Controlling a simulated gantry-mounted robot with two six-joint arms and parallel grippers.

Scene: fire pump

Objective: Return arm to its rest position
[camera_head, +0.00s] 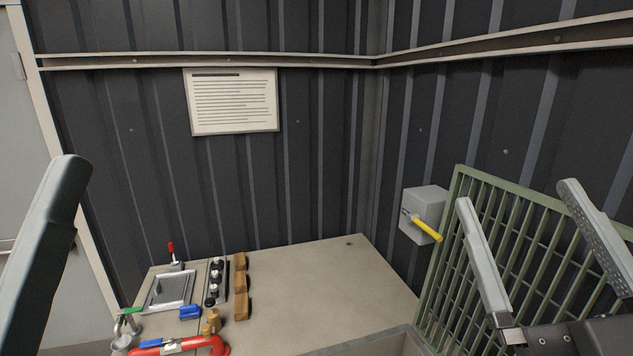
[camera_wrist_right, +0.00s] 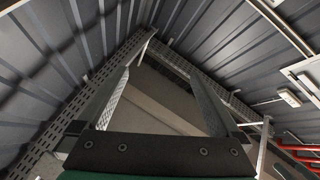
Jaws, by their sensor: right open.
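My right gripper (camera_head: 516,192) is at the lower right of the head view, in front of the green metal grating (camera_head: 490,255). Its two grey fingers are wide apart and point up, with nothing between them. In the right wrist view the same gripper (camera_wrist_right: 160,72) shows both fingers spread, with only structure beyond them. On the left edge of the head view is a dark, rounded part of my left arm or gripper (camera_head: 45,250). Only this one piece shows, so its jaw state is not visible.
A beige worktop (camera_head: 330,285) holds a red pipe (camera_head: 180,345), a blue-handled fitting (camera_head: 190,312) and wooden blocks (camera_head: 240,282). A grey switch box (camera_head: 425,212) with a yellow lever (camera_head: 427,229) is on the right wall, close left of the grating. The worktop's right part is clear.

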